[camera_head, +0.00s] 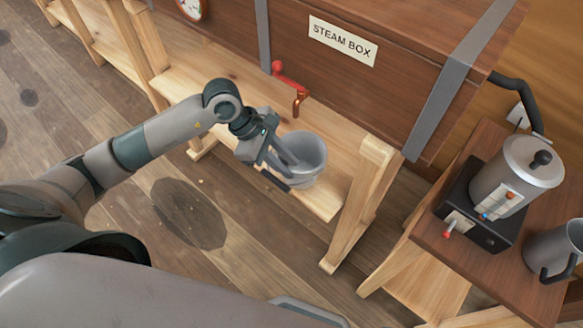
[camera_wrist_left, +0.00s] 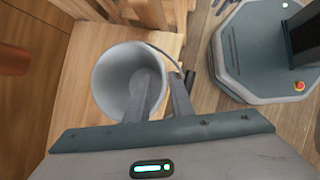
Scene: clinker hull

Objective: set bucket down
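A grey bucket (camera_head: 306,154) is upright at the right end of the low wooden bench, below the copper tap (camera_head: 299,101). My left gripper (camera_head: 280,172) is at its near-left rim. In the left wrist view, the bucket (camera_wrist_left: 112,75) shows its open mouth, and no contents can be made out. One finger of my left gripper (camera_wrist_left: 164,82) is inside and the other outside, close together on the wall. The thin handle hangs over the outside. Whether the bucket's base touches the bench is hidden. My right gripper is not in view.
The wooden bench (camera_head: 222,80) has bare room left of the bucket. The brown steam box (camera_head: 376,75), with a red-handled tap, stands over it. A side table (camera_head: 467,240) at right holds a metal boiler (camera_head: 515,172) and a grey jug (camera_head: 553,250).

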